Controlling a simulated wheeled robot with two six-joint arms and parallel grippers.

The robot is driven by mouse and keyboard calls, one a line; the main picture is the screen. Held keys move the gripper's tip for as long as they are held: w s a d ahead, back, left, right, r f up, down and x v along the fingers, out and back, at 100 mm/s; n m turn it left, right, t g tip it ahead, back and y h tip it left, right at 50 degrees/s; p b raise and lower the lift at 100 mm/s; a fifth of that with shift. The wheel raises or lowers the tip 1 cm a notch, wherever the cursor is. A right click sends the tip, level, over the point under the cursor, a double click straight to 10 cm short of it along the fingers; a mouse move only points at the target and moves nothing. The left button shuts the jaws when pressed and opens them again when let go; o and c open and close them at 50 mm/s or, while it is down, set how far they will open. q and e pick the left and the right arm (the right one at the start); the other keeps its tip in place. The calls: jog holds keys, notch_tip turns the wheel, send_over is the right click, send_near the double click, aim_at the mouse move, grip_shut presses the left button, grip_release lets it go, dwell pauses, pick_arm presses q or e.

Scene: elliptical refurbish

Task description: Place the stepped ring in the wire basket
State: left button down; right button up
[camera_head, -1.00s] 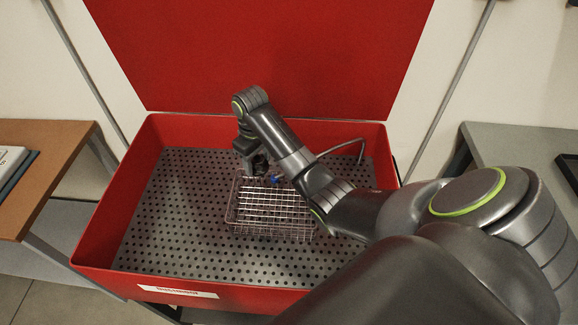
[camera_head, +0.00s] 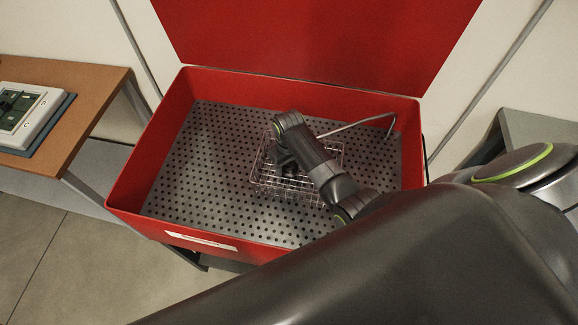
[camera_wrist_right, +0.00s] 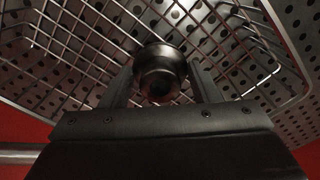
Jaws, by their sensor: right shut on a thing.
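The stepped ring (camera_wrist_right: 160,72) is a dark, round, stepped piece held between the fingers of my right gripper (camera_wrist_right: 160,88) in the right wrist view. The wire basket (camera_head: 262,178) stands on the perforated floor of the red bin; its wire mesh (camera_wrist_right: 75,45) also shows behind the ring in the wrist view. In the head view my right gripper (camera_head: 286,166) is over the basket, and my arm hides part of the basket and the ring. I cannot tell how far the ring is above the basket's bottom. My left gripper is not in view.
The red bin (camera_head: 150,172) has raised walls and an upright red lid (camera_head: 320,35). A bent metal pipe (camera_head: 355,124) reaches in at the back right. The bin's perforated floor (camera_head: 205,160) is clear left of the basket. A brown table (camera_head: 90,75) stands at the left.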

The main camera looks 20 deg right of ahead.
jog(key=shift+w+f, duration=0.1)
jog(key=shift+f, duration=0.85)
jog(key=shift+f, duration=0.15)
jog(key=o, duration=1.1)
jog(key=shift+o, duration=0.2)
jog(key=shift+r, duration=0.4)
notch_tip(320, 180, up, 12)
jog(key=shift+f, duration=0.2)
jog(key=shift+f, duration=0.1)
